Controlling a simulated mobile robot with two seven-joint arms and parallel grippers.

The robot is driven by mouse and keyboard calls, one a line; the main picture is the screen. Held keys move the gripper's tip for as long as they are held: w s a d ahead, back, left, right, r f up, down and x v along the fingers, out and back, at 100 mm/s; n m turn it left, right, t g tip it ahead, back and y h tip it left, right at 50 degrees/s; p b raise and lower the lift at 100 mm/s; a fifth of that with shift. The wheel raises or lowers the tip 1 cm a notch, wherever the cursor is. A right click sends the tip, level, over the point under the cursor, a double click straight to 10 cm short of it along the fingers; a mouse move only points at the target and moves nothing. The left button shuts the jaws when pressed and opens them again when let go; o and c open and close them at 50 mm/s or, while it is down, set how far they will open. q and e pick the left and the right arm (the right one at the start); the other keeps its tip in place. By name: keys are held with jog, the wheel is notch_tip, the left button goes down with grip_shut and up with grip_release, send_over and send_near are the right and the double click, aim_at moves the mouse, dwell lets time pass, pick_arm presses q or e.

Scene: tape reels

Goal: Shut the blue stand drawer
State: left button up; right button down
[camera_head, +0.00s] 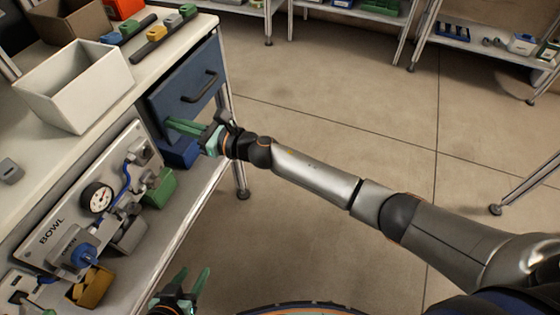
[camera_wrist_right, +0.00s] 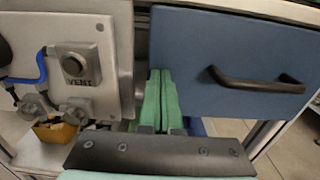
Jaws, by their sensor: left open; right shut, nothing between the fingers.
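The blue stand drawer (camera_head: 187,92) sits under the right end of the white worktop, with a dark bar handle (camera_head: 201,88) on its front. In the right wrist view, the drawer front (camera_wrist_right: 225,45) fills the upper right. How far it stands out from the frame is hard to tell. My right gripper (camera_head: 170,126) is shut and empty, its green fingers reaching to the drawer front's lower left corner. In the wrist view the fingertips (camera_wrist_right: 160,75) overlap that corner; contact is unclear. My left gripper (camera_head: 192,272) is open and empty, low in the head view, away from the drawer.
A panel with a gauge (camera_head: 97,198) stands left of the drawer. Blue, green and yellow bins (camera_head: 160,188) sit on the lower shelf. A white box (camera_head: 75,92) is on the worktop. The floor right of the stand is clear.

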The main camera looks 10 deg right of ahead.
pick_arm(q)
jog(key=shift+w+a+f+b, duration=0.2)
jog(key=shift+a+b, duration=0.1)
jog(key=shift+a, duration=0.15)
pick_arm(e)
jog(key=x, duration=0.2)
jog(key=shift+w+a+r, duration=0.15)
jog(key=shift+a+r, duration=0.05)
pick_arm(q)
jog(key=shift+s+f, duration=0.1)
pick_arm(e)
jog(key=shift+r, duration=0.2)
